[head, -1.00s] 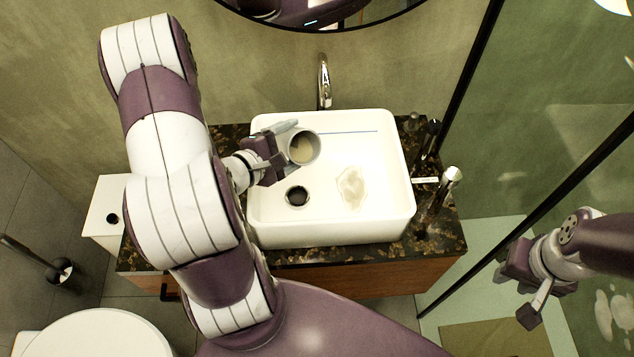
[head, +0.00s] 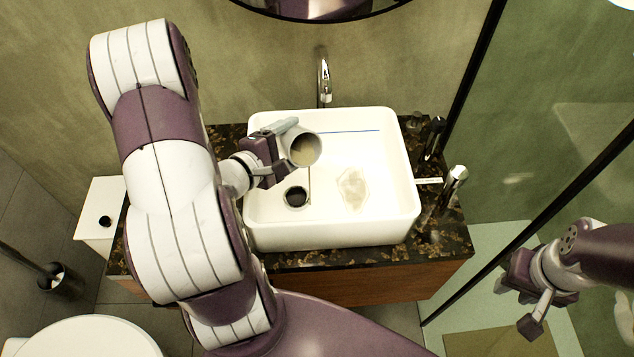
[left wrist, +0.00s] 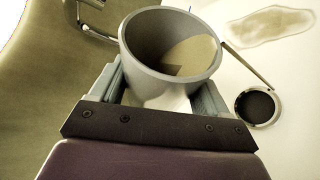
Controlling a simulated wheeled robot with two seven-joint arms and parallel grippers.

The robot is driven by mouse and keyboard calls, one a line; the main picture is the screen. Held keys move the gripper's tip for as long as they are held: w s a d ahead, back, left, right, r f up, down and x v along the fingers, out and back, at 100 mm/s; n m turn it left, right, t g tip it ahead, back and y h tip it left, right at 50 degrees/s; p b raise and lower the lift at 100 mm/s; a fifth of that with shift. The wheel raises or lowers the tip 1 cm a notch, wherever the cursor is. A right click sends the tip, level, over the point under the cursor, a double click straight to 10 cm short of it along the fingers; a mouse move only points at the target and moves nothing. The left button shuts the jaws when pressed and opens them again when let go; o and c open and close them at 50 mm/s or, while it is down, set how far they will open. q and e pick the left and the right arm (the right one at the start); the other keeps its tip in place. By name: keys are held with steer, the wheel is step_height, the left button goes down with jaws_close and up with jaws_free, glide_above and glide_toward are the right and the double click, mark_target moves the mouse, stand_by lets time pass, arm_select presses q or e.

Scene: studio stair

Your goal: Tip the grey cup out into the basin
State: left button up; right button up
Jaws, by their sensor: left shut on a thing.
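The grey cup (head: 304,150) is tilted above the basin (head: 385,215), its mouth turned toward the right and front. Beige liquid shows inside it. A thin stream (head: 309,186) hangs from its lip and comes down beside the dark drain (head: 296,196); the stream (left wrist: 246,65) also shows in the left wrist view. My left gripper (head: 281,150) is shut on the cup, which sits between the fingers in the left wrist view (left wrist: 165,95). My right gripper (head: 524,297) is open and empty, off to the right, away from the basin.
A pale beige puddle (head: 353,189) lies on the basin floor. The tap (head: 324,82) stands behind the basin. Dark bottles (head: 434,137) and a chrome-topped dispenser (head: 453,178) stand on the dark counter at right. A black-framed glass screen (head: 535,225) is farther right.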

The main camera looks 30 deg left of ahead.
mark_target(287, 149)
arm_select(q)
steer(key=shift+d+r+m+b, duration=0.15)
steer(key=shift+r+m+b, duration=0.35)
steer(key=shift+b, duration=1.1)
steer(key=shift+s+d+r+m+t+y, duration=0.4)
steer(key=shift+d+m+t, duration=0.15)
steer(key=shift+m, duration=0.25)
stand_by(0.6)
steer(key=shift+s+d+r+m+t+b, duration=0.1)
steer(key=shift+d+r+m+t+b, duration=0.3)
steer(key=shift+m, duration=0.4)
stand_by(0.9)
